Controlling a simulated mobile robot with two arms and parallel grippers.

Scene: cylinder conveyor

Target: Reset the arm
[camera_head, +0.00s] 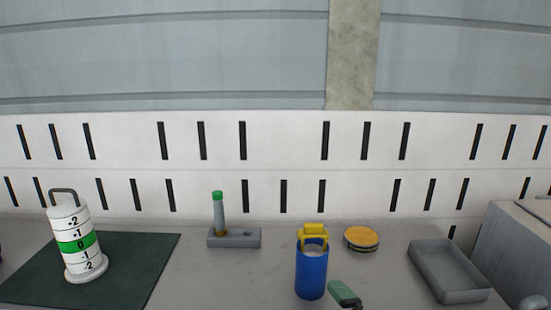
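Neither of my grippers shows in the head view, and no arm of mine can be made out for certain. A white cylinder (72,215) with a handle, printed numbers and a green band stands upright on a dark green mat (140,255) at the left. A blue cylinder (311,275) with a yellow top stands upright near the middle front. A green-capped grey tube (219,215) stands upright in a grey holder block (245,238).
A round yellow-topped container (361,239) sits behind and right of the blue cylinder. A green object (344,293) is cut off at the bottom edge. An empty grey tray (430,265) lies at right beside a grey box (510,250). The slotted white wall (285,150) stands behind.

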